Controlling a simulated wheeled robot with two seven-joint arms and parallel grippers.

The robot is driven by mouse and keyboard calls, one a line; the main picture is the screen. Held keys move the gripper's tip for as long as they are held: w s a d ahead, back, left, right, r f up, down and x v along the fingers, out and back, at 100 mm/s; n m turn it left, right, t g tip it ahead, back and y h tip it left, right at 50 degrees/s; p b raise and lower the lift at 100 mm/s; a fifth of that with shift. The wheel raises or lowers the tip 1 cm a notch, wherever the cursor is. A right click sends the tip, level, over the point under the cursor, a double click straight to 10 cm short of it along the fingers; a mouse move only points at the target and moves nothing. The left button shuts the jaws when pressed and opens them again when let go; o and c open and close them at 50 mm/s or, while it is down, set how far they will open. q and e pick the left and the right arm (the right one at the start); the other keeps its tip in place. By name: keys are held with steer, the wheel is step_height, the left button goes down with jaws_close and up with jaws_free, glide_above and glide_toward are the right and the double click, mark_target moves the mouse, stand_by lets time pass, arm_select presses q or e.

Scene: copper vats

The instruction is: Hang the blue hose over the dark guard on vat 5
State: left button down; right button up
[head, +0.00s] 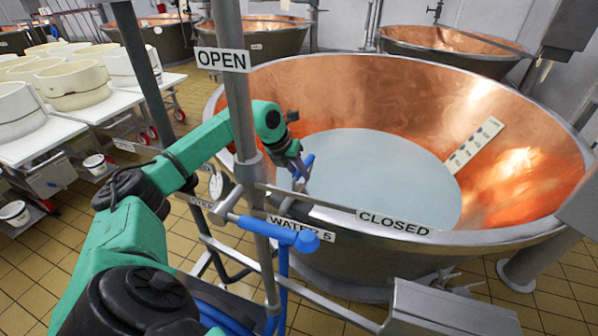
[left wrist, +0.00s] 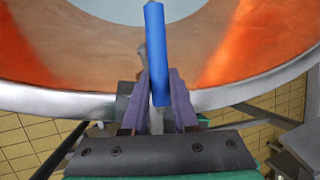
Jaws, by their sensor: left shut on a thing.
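My left gripper (head: 299,168) reaches over the near left rim of the large copper vat (head: 400,90). It is shut on a short blue tube-like piece, the blue hose (head: 308,163), which stands above the pale liquid. In the left wrist view the hose (left wrist: 155,45) points away between the two purple-grey fingers (left wrist: 160,88). Whether this piece joins the blue hose length (head: 283,290) hanging by the front post cannot be told. I cannot pick out the dark guard with certainty. My right gripper is not in view.
A steel post (head: 238,110) with an OPEN sign stands close to my left arm. A blue-handled fitting (head: 275,232) and a rail with a CLOSED sign (head: 395,223) run along the vat's front. White tubs (head: 75,82) stand on tables at left.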

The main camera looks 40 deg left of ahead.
arm_select(q)
steer(key=shift+s+f, duration=0.1)
steer(key=shift+f, duration=0.1)
steer(key=c, duration=0.6)
jaws_free()
steer(key=shift+f, duration=0.1)
steer(key=b+v, duration=0.1)
steer(key=v, duration=1.3)
steer(key=shift+r, duration=0.3)
steer(key=shift+s+f, duration=0.1)
